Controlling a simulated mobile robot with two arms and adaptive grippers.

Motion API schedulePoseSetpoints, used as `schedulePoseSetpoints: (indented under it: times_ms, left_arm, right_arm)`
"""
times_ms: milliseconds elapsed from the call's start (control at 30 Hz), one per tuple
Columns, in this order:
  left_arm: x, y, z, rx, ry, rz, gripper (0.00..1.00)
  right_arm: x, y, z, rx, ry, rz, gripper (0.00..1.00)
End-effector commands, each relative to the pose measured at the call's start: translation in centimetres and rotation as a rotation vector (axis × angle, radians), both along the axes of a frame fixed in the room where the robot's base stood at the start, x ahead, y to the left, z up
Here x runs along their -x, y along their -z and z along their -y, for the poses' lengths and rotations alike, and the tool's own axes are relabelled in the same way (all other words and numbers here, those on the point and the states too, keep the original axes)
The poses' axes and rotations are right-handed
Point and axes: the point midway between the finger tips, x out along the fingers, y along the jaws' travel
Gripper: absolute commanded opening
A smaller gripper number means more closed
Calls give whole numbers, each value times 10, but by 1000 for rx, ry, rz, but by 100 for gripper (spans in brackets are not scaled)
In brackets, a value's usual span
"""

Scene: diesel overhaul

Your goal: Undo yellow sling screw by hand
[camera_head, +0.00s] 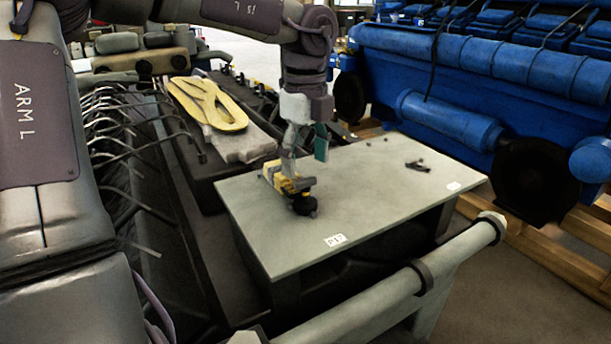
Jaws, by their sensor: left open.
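One teal finger pad shows. Just below it, a yellow metal piece (273,172) sits at the table's left edge, with a dark round knob (304,205) at its near end. A yellow looped sling (207,104) lies on a grey block behind, to the left. I cannot make out which part is the sling screw. My right gripper is out of view.
The table (380,195) is mostly bare, with small dark parts (418,166) at the far right. A blue engine (480,70) stands behind it on wooden pallets. A thick grey rail (390,295) runs along the front. Several dark curved rods (115,130) stand at left.

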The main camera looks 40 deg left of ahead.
Motion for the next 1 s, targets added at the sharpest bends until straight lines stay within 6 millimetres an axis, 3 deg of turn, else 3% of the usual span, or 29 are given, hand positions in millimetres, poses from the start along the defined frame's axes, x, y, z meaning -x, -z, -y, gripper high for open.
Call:
schedulePoseSetpoints:
  times_ms: [300, 500, 600, 967, 1000]
  left_arm:
    - [1, -9, 0, 7, 684, -1, 71]
    - [1, -8, 0, 6, 1047, -1, 71]
    - [0, 2, 0, 1, 1208, 1, 71]
    - [0, 1, 0, 0, 1846, 2, 71]
    - [0, 20, -1, 1, 1834, 0, 71]
  right_arm:
    - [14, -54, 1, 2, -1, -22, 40]
    - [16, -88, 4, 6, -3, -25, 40]
    - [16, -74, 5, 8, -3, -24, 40]
    - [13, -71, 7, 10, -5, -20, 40]
    - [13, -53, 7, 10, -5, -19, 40]
